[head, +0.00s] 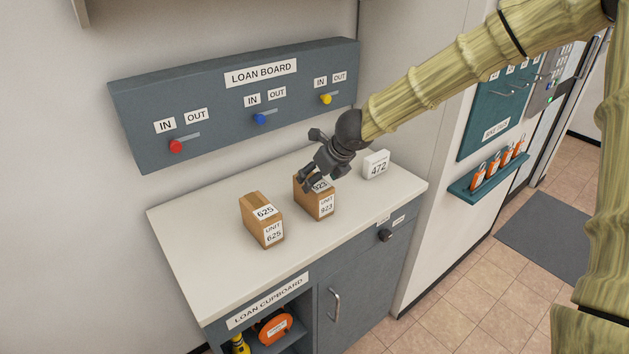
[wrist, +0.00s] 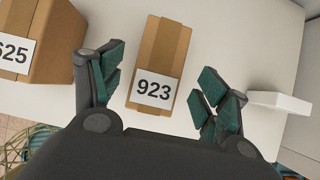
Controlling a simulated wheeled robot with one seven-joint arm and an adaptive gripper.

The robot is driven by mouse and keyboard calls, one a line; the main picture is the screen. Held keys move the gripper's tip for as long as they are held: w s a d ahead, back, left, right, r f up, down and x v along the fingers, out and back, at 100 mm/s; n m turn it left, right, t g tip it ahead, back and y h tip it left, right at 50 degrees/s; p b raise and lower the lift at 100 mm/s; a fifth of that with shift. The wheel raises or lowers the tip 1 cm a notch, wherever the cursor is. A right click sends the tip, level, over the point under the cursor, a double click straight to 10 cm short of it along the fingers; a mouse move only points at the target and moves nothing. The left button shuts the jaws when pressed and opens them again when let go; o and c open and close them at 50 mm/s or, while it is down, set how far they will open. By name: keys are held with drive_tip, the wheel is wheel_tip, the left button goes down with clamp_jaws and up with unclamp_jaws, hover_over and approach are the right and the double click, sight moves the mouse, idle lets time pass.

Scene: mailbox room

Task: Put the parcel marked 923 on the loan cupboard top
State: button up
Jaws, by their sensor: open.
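The parcel marked 923 (head: 321,205) is a small brown box with white labels. It stands upright on the white loan cupboard top (head: 205,258), right of the parcel marked 625 (head: 263,222). My gripper (head: 313,184) is open above the 923 parcel and hides part of its top in the head view. In the wrist view, the 923 parcel (wrist: 160,62) lies between the two open fingers (wrist: 158,88), with a gap on each side. I cannot tell how far the fingertips are above it.
A white block marked 472 (head: 377,165) stands at the back right of the top. The loan board (head: 230,110) with red, blue and yellow knobs is on the wall behind. The left and front parts of the top are clear. An orange reel (head: 275,327) sits in the open shelf below.

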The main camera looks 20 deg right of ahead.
drive_tip(key=v, duration=0.7)
drive_tip(key=shift+s+r, duration=0.15)
drive_tip(key=shift+r, duration=0.1)
drive_tip(key=shift+f, duration=0.1)
